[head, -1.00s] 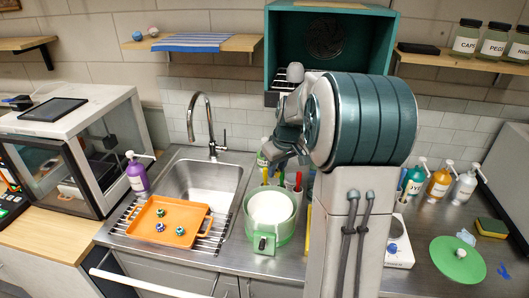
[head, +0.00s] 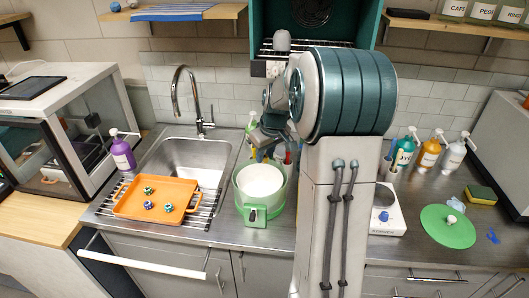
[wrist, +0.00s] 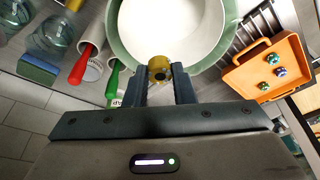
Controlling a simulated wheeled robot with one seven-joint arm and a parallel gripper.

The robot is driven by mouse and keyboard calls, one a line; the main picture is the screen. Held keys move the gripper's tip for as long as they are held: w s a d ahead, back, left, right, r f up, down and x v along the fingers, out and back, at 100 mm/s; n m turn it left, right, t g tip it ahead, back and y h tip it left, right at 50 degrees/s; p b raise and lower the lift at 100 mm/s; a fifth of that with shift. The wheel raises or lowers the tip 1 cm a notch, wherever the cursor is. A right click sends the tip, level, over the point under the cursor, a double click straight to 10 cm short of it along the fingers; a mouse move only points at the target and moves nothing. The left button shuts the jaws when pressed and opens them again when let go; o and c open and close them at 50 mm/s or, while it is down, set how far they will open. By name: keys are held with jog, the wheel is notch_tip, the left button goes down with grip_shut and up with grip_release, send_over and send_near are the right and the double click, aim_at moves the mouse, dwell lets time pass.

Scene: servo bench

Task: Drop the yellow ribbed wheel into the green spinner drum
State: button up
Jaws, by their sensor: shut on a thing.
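The yellow ribbed wheel (wrist: 159,68) is between the fingertips of my gripper (wrist: 160,80) in the wrist view, with a dark centre. My gripper is shut on it. The green spinner drum (head: 262,190), with a white inside, stands on the counter right of the sink. In the wrist view the drum (wrist: 118,35) lies just beyond the fingertips, and the wheel overlaps its near rim in the picture. In the head view my gripper (head: 260,148) is behind the drum, and the wheel cannot be made out there.
An orange tray (head: 125,208) with several small parts sits on a rack left of the drum. Red (wrist: 78,68) and green (wrist: 112,82) handled things stand close beside the drum. A white device (head: 390,222) and a green disc (head: 434,232) are to the right.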

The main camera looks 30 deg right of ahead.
jog(key=o, duration=1)
jog(key=b+v, duration=0.2)
jog(key=v, duration=1.1)
jog(key=shift+r, duration=0.4)
jog(key=s+a+f, duration=0.3)
jog(key=s+a, duration=0.2)
jog(key=s, duration=0.2)
jog(key=s+a+f+m, duration=0.1)
jog(key=s+a+f, duration=0.2)
jog(key=s+a, duration=0.3)
jog(key=s+a+f+m, duration=0.1)
jog(key=s+a+f, duration=0.2)
jog(key=s+a, duration=0.2)
jog(key=shift+s+a+t+h, duration=0.15)
jog(key=shift+s, duration=0.8)
jog(key=shift+s+a+t+h, duration=0.15)
jog(key=shift+s+a, duration=0.05)
jog(key=shift+s, duration=0.7)
